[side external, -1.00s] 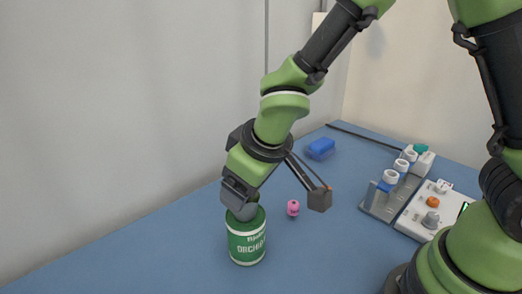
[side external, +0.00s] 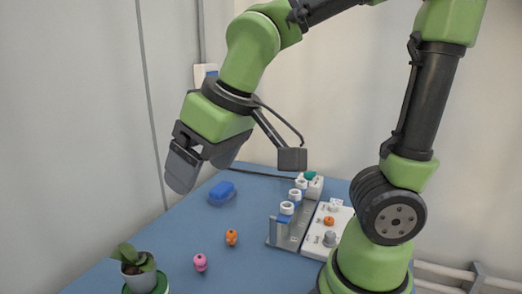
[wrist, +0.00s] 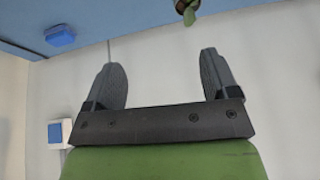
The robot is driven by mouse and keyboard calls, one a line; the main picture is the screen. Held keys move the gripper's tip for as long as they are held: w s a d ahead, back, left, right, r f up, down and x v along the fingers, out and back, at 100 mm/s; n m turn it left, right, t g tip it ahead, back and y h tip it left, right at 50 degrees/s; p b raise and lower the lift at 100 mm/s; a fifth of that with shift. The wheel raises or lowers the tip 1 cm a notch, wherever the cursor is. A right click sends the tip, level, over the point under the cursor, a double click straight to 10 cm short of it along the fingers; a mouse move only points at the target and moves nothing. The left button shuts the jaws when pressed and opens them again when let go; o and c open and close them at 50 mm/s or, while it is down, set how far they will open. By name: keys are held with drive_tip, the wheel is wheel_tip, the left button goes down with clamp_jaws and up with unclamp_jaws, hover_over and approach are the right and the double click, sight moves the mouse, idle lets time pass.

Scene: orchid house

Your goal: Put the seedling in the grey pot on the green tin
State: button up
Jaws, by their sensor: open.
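The seedling (side external: 130,257) has broad dark green leaves and stands upright in the grey pot (side external: 139,280) at the lower left of the side view. The pot rests on the green tin (side external: 163,285); only the tin's top shows, and the bottom frame edge cuts off the rest. My gripper (side external: 202,170) is open and empty, well above and to the right of the pot, touching nothing. In the wrist view its two grey fingers (wrist: 160,82) are wide apart with only wall between them. Some seedling leaves (wrist: 189,12) show at that view's top edge.
On the blue bench (side external: 180,232) are a pink piece (side external: 200,262), an orange piece (side external: 231,237) and a blue block (side external: 222,193). A rack of white-capped tubes (side external: 285,228) and a white control box (side external: 325,236) stand on the right.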

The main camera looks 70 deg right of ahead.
drive_tip(key=s+d+r+m+t+y, duration=0.1)
drive_tip(key=s+d+r+m+t, duration=0.1)
drive_tip(key=s, duration=0.6)
drive_tip(key=shift+d+m, duration=0.55)
drive_tip(key=shift+m, duration=0.35)
drive_tip(key=shift+r, duration=0.1)
